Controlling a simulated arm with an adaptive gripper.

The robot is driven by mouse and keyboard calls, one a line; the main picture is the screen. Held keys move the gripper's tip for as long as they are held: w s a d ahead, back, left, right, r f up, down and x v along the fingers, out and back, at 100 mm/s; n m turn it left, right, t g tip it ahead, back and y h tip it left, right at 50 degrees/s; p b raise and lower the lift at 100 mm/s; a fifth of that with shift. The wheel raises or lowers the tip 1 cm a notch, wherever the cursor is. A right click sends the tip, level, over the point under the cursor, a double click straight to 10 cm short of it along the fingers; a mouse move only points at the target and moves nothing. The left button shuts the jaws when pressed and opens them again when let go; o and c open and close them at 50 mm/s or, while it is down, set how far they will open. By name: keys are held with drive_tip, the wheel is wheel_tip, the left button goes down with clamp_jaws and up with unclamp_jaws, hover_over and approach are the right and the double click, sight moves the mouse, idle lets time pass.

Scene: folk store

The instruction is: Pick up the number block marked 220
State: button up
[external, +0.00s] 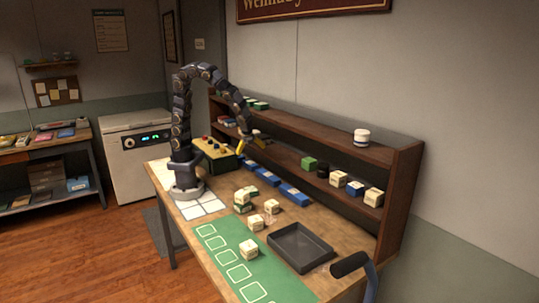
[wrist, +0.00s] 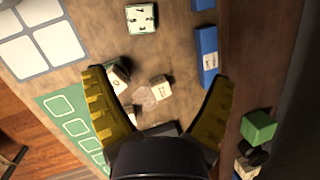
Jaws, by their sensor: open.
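Several cream number blocks with green markings sit on the workbench in the external view: a stack (external: 242,202), a single block (external: 271,206), one near the mat (external: 255,222) and one on the green mat (external: 248,249). In the wrist view, blocks show at the top (wrist: 141,18), by the left finger (wrist: 118,75) and between the fingers (wrist: 160,86). The markings are too small to read, so I cannot tell which block is 220. My gripper (external: 251,144) is open and empty, raised above the bench; its yellow fingers spread wide in the wrist view (wrist: 157,76).
A dark tray (external: 301,247) lies right of the blocks. Blue blocks (external: 294,194) line the bench before the wooden shelf (external: 402,195), which holds more blocks and a white jar (external: 361,137). A button box (external: 214,157) stands near my base. The green mat (external: 213,243) is mostly clear.

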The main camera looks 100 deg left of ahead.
sight(271, 203)
drive_tip(key=w+d+f+m, duration=0.3)
drive_tip(key=f+m, duration=0.1)
drive_tip(key=f, duration=0.1)
drive_tip(key=w+d+f+m+t, duration=0.1)
drive_tip(key=w+d+f+m, duration=0.2)
drive_tip(key=d+f+m, duration=0.1)
drive_tip(key=w+d+f+m+t, duration=0.1)
drive_tip(key=w+d+f+m, duration=0.2)
drive_tip(key=f+m, duration=0.2)
drive_tip(key=shift+w+d+f+h, duration=0.25)
drive_tip(key=shift+f+h, duration=0.05)
drive_tip(key=shift+f, duration=0.3)
drive_tip(key=x, duration=0.7)
drive_tip(key=shift+w+a+f, duration=0.15)
drive_tip(key=shift+w+f, duration=0.1)
drive_tip(key=shift+w, duration=0.05)
drive_tip(key=c, duration=1.2)
